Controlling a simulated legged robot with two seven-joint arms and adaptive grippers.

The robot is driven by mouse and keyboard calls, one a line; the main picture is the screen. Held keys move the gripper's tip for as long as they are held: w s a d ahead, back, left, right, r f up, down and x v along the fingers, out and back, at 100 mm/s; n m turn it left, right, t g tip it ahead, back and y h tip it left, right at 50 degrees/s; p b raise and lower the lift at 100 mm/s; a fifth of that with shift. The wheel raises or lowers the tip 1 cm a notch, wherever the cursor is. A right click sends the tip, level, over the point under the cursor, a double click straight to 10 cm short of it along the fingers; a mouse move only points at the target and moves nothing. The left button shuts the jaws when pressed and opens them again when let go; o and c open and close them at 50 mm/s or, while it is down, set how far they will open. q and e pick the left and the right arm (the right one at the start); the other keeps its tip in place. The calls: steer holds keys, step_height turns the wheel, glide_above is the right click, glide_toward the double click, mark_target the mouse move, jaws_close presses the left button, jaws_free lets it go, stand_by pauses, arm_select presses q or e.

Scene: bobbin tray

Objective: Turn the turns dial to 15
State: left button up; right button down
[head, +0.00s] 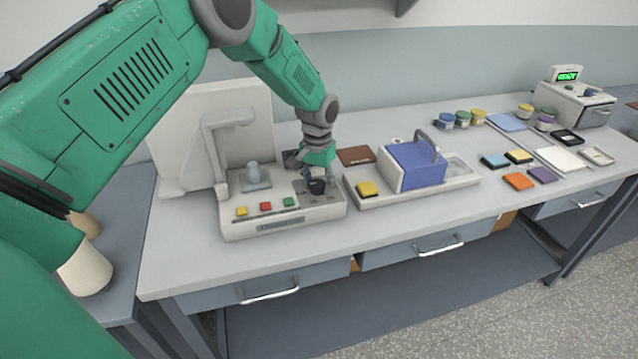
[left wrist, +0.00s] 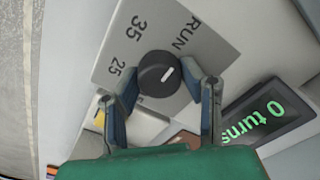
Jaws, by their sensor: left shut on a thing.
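The turns dial is a round black knob (left wrist: 157,73) with a white pointer line, on a light grey panel (left wrist: 205,50) marked 25, 35 and RUN. The pointer line slants towards the RUN side; another mark below the knob is partly hidden. My left gripper (left wrist: 163,92) has one finger on each side of the knob and is shut on it. In the head view my left gripper (head: 317,182) points down onto the dial (head: 316,187) at the right of the winding machine (head: 235,230). A dark display (left wrist: 265,110) reads "0 turns" in green. My right gripper is not in view.
The machine has yellow, red and green buttons (head: 265,206) along its front. Close to its right stands a tray (head: 385,198) with a blue block (head: 415,167) and a yellow piece (head: 367,189). Jars, coloured pads and a device with a green READY screen (head: 568,76) stand farther right.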

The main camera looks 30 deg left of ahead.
arm_select(q)
steer(key=shift+a, duration=0.25)
steer(key=shift+w+d+r+n, duration=0.1)
steer(key=shift+d+n, duration=0.05)
steer(key=shift+n, duration=0.4)
steer(key=shift+d+r+n, duration=0.1)
steer(key=shift+d+n, duration=0.05)
steer(key=shift+n, duration=1.2)
steer(key=n, duration=0.2)
steer(key=shift+a+f+n, duration=0.1)
steer(key=shift+a+n, duration=0.1)
steer(key=shift+n, duration=0.2)
steer(key=n, duration=0.2)
steer(key=shift+d+n, duration=0.15)
steer(key=shift+n, duration=0.25)
steer(key=n, duration=1.3)
steer(key=shift+n, duration=0.3)
steer(key=n, duration=0.8)
steer(key=shift+n, duration=2.4)
steer(key=shift+w, duration=0.1)
